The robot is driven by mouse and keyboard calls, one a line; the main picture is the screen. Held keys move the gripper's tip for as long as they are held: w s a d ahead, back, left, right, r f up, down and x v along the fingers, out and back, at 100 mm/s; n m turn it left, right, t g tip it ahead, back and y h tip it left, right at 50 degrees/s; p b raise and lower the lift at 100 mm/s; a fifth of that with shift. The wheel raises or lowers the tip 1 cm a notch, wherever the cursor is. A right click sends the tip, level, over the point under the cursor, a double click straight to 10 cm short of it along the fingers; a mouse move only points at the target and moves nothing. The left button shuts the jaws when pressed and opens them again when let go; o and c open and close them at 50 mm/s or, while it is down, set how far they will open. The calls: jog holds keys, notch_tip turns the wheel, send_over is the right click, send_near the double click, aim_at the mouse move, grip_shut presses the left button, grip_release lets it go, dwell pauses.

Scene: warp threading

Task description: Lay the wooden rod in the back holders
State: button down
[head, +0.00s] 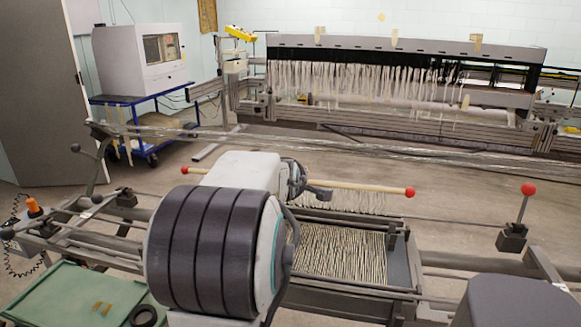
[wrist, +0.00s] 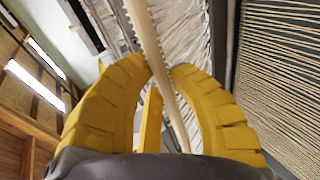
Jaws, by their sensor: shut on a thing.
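The wooden rod (head: 362,187), pale with a red ball at each end, is held up level across the front of the loom, above the frame of pale threads (head: 340,252). My gripper (head: 304,184) is at its middle, partly hidden by my arm. In the wrist view, the yellow fingers of my gripper (wrist: 160,72) are closed on the rod (wrist: 150,40), which runs between them. A dark block (head: 512,237) with a red-knobbed lever stands at right, and another dark block (head: 127,198) at left. I cannot tell for certain which parts are the back holders.
A long loom (head: 400,75) with hanging white yarn stands at the back. Bundled threads (head: 330,145) stretch across behind the rod. A white machine on a blue cart (head: 140,97) is at back left. A green tray (head: 75,297) lies at front left.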

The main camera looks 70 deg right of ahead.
jog(key=shift+s+a+f+y, duration=0.2)
jog(key=shift+a+f+y, duration=0.55)
jog(key=shift+f, duration=0.2)
jog(key=shift+f, duration=0.15)
jog(key=shift+f+b, duration=3.35)
jog(key=shift+f, duration=0.5)
jog(key=shift+f+b, duration=0.55)
